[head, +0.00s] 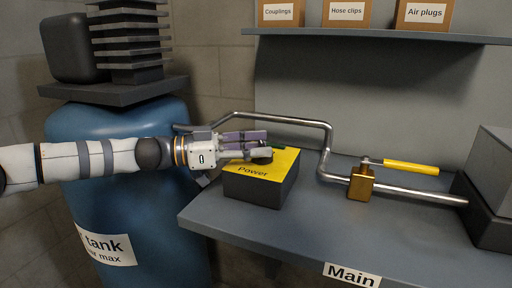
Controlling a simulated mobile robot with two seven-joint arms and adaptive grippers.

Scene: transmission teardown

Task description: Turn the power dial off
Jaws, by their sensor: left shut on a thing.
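The power dial (263,160) is a small dark knob on the yellow top of a dark box labelled "Power" (257,191), which sits at the left end of the grey bench. My left gripper (263,148) reaches in from the left over the box and is shut on the dial. Its fingers hide most of the dial, so I cannot tell which way it points. A little green (279,147) shows on the yellow top just behind the fingers. My right gripper is not in view.
A blue tank (105,190) with a black compressor stands left of the bench. A metal pipe (327,150) runs behind the box to a brass valve with a yellow lever (411,168). A shelf with labelled boxes hangs above. The bench front right of the box is clear.

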